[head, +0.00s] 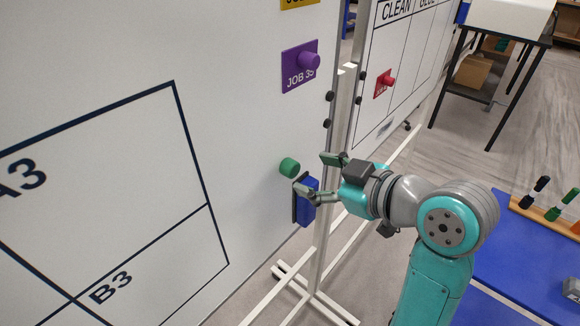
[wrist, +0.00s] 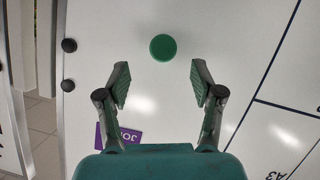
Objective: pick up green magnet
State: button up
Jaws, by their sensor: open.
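The green magnet (head: 289,167) is a small round knob on the whiteboard, near the board's right edge in the head view. In the wrist view the green magnet (wrist: 163,47) shows as a disc just beyond the fingertips, roughly centred between them. My gripper (head: 318,175) is open and empty, to the right of the magnet in the head view and apart from it. In the wrist view my gripper (wrist: 158,82) has its two fingers spread wide on either side, with bare whiteboard between them.
A blue eraser (head: 306,202) is on the board just below the magnet, close to my lower finger. A purple card (head: 300,66) with a purple magnet (head: 309,61) is higher up. A second whiteboard with a red card (head: 383,84) stands behind. Black magnets (wrist: 69,45) line the board's edge.

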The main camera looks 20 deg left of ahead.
aim_at(295, 171)
jog(key=shift+x, duration=2.85)
jog(key=shift+s, duration=0.2)
jog(key=c, duration=1.1)
